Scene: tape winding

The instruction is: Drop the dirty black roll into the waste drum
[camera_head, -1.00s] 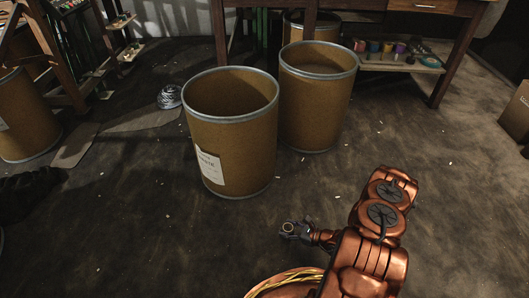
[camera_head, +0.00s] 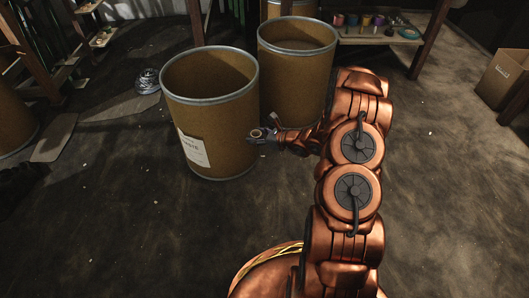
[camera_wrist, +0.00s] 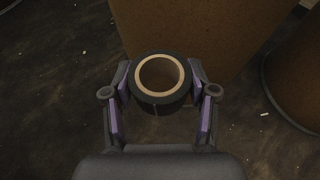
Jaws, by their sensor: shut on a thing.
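The black roll (camera_wrist: 162,97) with a tan core is between my gripper's fingers in the wrist view. The roll is outside the drum, below rim height. Dirt on the roll is too dark to make out.
A second brown drum (camera_head: 303,85) stands just behind and right of the waste drum. A bench with a shelf of coloured rolls (camera_head: 365,20) is at the back. A cardboard box (camera_head: 505,80) is at the right. Floor at the front left is clear.

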